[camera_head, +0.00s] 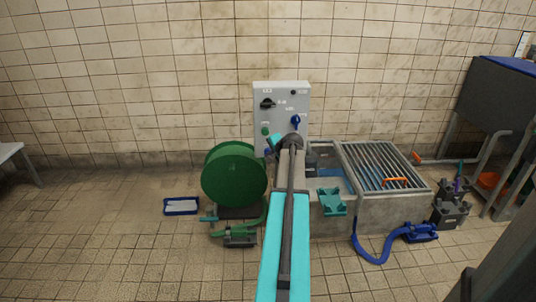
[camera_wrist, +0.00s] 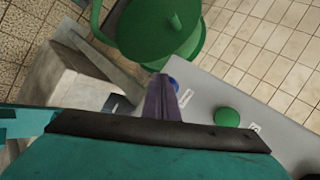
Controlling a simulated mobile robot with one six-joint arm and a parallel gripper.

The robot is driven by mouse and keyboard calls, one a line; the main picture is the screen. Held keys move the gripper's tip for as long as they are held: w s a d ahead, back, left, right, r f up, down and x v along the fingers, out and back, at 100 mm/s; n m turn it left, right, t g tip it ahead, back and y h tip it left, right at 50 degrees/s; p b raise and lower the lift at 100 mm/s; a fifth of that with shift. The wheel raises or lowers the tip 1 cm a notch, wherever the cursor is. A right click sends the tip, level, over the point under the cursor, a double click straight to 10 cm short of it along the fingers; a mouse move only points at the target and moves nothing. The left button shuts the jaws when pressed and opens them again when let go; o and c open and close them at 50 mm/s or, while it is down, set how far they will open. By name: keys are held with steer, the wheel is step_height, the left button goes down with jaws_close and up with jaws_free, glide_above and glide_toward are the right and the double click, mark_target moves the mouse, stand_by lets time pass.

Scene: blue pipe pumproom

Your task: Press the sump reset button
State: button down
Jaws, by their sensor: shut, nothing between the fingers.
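The grey control panel (camera_head: 283,88) stands against the tiled wall in the head view. A green button (camera_head: 265,131) is on its lower left; it also shows in the wrist view (camera_wrist: 227,117). A blue button (camera_wrist: 172,82) with a small white label shows in the wrist view, partly covered by my fingers. The labels are too small to read, so I cannot tell which button is the sump reset. My gripper (camera_wrist: 161,84) is shut and empty, its tips at the blue button; I cannot tell whether they touch. In the head view my arm hides part of the panel's lower area.
A black dial (camera_head: 267,104) and a blue switch (camera_head: 296,121) sit higher on the panel. A green hose reel (camera_head: 234,174) stands left of it. A concrete sump with a metal grate (camera_head: 378,165) lies to the right. The floor at front left is clear.

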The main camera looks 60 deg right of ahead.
steer(key=shift+w+d, duration=0.4)
steer(key=shift+d, duration=0.2)
stand_by(1.1)
steer(key=shift+s+a, duration=0.1)
steer(key=shift+a, duration=0.05)
steer(key=shift+s+a+p, duration=0.35)
steer(key=shift+s+a, duration=0.35)
steer(key=shift+a, duration=0.35)
steer(key=s+a, duration=0.1)
steer(key=a, duration=0.1)
steer(key=s+a, duration=0.2)
steer(key=shift+p, duration=0.35)
stand_by(0.5)
stand_by(0.7)
